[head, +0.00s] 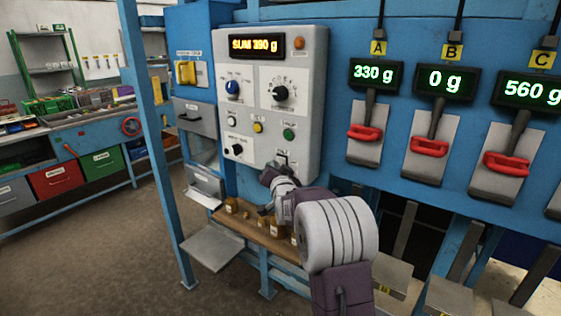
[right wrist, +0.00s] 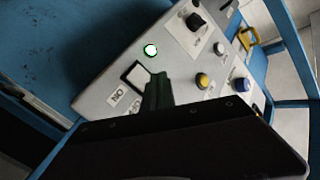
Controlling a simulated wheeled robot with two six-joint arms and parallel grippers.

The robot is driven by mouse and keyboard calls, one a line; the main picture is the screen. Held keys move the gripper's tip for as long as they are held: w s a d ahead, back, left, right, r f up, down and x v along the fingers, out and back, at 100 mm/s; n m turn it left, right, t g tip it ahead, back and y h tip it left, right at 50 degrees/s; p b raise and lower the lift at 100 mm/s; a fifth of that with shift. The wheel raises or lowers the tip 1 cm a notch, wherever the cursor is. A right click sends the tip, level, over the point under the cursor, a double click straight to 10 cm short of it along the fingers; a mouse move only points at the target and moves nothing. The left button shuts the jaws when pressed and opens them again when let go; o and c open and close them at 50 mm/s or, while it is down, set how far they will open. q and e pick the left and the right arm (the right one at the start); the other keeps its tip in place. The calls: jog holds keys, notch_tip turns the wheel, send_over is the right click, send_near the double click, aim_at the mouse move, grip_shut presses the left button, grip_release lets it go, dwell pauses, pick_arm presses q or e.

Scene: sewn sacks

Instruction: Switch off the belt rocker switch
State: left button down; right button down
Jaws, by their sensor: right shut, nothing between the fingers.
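The grey control panel (head: 310,90) stands upright in the middle of the head view. Low on its right side, my right gripper (head: 284,165) points at the panel and largely covers the switch area there. In the right wrist view the rocker switch (right wrist: 136,75) shows as a pale square in a dark frame, with an ON label (right wrist: 117,95) beside it. The dark fingers of my right gripper (right wrist: 157,90) are shut and empty, right at the switch's edge. I cannot tell whether they touch it, or which way the rocker is tipped. My left gripper is out of view.
A round green button (head: 288,134) sits just above the gripper, with a yellow button (head: 257,127) and knobs nearby. Amber bottles (head: 231,205) stand on a wooden shelf below. Red-handled levers (head: 365,133) line the blue wall to the right.

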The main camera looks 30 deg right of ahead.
dwell(0.7)
jog(key=shift+w+d, duration=0.15)
jog(key=shift+d, duration=0.3)
jog(key=shift+w+d+r, duration=0.1)
jog(key=shift+w+d, duration=0.05)
jog(key=shift+d, duration=0.1)
dwell(0.6)
jog(key=shift+a, duration=0.1)
jog(key=shift+s+a+b, duration=0.3)
jog(key=shift+a+b, duration=0.3)
jog(key=shift+a, duration=0.05)
jog(key=a, duration=0.1)
jog(key=s+a+b, duration=0.1)
jog(key=a, duration=0.1)
jog(key=s+a, duration=0.1)
jog(key=shift+a+f+b, duration=0.3)
jog(key=shift+f+b, duration=0.05)
